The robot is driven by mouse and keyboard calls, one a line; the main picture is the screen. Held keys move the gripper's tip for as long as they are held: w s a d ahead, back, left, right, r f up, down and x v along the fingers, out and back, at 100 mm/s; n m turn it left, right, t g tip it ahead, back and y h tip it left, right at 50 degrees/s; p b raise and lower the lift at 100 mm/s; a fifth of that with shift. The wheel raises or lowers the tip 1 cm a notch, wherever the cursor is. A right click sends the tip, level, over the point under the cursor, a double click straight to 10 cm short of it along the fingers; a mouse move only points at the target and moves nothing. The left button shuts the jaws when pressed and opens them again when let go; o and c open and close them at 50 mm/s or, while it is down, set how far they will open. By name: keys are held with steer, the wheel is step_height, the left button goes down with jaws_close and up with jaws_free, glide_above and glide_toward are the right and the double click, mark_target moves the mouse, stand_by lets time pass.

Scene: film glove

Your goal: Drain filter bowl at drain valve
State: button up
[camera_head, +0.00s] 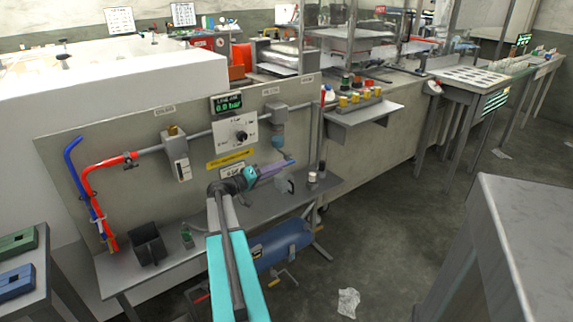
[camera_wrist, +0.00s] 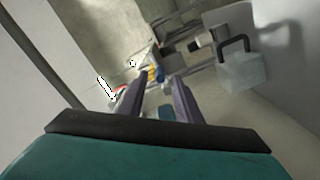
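The filter unit has a grey head (camera_head: 277,113) on the panel and a bluish filter bowl (camera_head: 278,142) hanging below it. The drain valve under the bowl is too small to make out. My gripper (camera_head: 291,162) is just below the bowl, pointing right along the panel; I cannot tell whether it touches anything. In the wrist view my gripper (camera_wrist: 158,80) shows two purple-grey fingers apart, with nothing clearly held between them. A clear cup with a dark handle (camera_wrist: 242,70) is right of the fingers; it also shows under my gripper in the head view (camera_head: 286,185).
The panel (camera_head: 95,150) carries a line display (camera_head: 227,105) reading 0.0 bar, a dial (camera_head: 240,134) and red and blue hoses. A grey shelf (camera_head: 210,219) below holds a black bin (camera_head: 148,245) and small bottles. A blue tank (camera_head: 285,240) lies underneath.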

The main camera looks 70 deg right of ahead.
steer(key=shift+x, duration=2.45)
jaws_close()
